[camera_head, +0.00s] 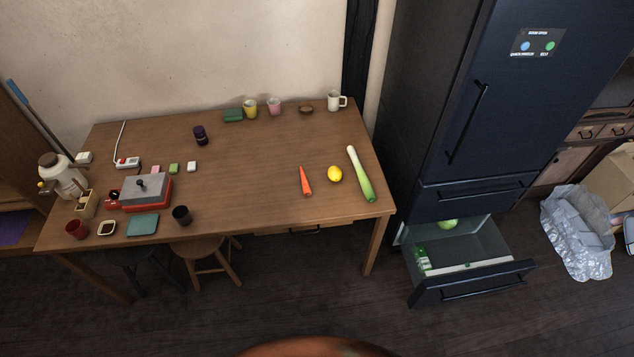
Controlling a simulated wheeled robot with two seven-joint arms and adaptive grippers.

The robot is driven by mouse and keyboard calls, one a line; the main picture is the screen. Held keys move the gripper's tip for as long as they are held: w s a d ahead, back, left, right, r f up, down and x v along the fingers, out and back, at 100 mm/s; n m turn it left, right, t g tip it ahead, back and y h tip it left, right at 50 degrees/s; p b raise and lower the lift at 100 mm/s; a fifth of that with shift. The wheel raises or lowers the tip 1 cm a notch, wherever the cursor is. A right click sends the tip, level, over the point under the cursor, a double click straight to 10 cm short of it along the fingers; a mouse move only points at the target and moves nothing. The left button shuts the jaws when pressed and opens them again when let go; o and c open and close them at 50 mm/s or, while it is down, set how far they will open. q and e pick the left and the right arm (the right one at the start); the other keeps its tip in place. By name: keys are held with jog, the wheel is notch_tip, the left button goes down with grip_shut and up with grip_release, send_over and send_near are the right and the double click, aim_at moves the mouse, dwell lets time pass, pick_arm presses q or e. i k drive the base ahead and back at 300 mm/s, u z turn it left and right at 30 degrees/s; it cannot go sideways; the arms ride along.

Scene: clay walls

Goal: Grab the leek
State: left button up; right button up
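The leek (361,174) lies on the right end of the wooden table (253,158), white end toward the back and green end toward the front edge. It lies apart from the yellow lemon (335,174) on its left. An orange carrot (306,181) lies left of the lemon. Neither of my grippers shows in the head view.
A dark fridge (450,110) stands right of the table, its lower drawer (473,283) pulled open over the floor. A white mug (335,101) and several cups stand along the table's back edge. A red grill (143,193) sits at left. The table's middle is clear.

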aim_at(367, 190)
jog(key=u, duration=0.75)
jog(key=i, duration=1.2)
jog(key=z, duration=0.55)
jog(key=i, duration=0.55)
jog(key=z, duration=0.5)
